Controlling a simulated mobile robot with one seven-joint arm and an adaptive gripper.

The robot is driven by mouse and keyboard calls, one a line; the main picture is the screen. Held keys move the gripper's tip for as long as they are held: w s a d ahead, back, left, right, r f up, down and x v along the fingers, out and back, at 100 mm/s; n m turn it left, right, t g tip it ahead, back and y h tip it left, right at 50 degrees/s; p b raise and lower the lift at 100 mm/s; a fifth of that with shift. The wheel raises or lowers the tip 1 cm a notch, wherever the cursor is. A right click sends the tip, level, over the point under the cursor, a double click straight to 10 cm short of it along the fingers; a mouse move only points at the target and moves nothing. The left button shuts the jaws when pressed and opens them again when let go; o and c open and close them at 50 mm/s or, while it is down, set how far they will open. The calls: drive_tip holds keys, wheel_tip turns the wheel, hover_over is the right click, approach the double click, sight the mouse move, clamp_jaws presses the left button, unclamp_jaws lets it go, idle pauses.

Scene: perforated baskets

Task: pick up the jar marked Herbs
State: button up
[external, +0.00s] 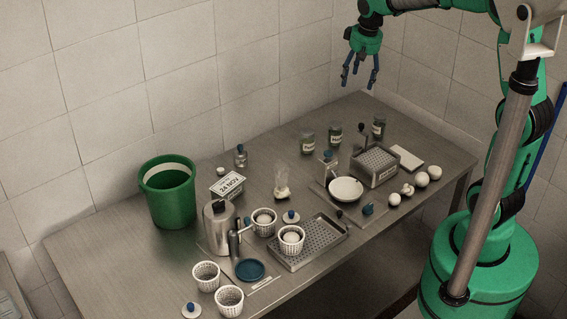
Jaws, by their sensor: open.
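Several small jars with dark lids and pale labels stand at the back of the steel table (110,240): a left jar (307,143), a middle jar (335,134) and a right jar (378,127). Their labels are too small to read, so I cannot tell which is marked Herbs. My gripper (360,82) is open and empty, with its fingers pointing down. It hangs in the air above the back of the table, higher than the jars and apart from them.
A perforated metal box (376,166) and a white bowl (345,189) stand in front of the jars. A green bucket (168,194), a metal pitcher (217,228), a perforated tray (318,243) and white baskets (229,301) crowd the left and front. The wall is close behind.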

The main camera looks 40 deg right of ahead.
drive_tip(key=w+d+f+g, duration=0.1)
drive_tip(key=w+d+f, duration=0.2)
drive_tip(key=w+f, duration=0.55)
drive_tip(key=m+g+b, duration=0.1)
hover_over(333, 126)
drive_tip(key=f, duration=1.2)
drive_tip(key=shift+w+d+f, duration=0.1)
drive_tip(key=shift+w+f, duration=0.1)
drive_tip(key=shift+f+b, duration=0.8)
drive_tip(key=shift+f, duration=3.5)
drive_tip(key=shift+f, duration=0.1)
drive_tip(key=shift+s+a+f+b, duration=0.15)
drive_tip(key=shift+f+b, duration=0.55)
drive_tip(key=shift+f, duration=1.8)
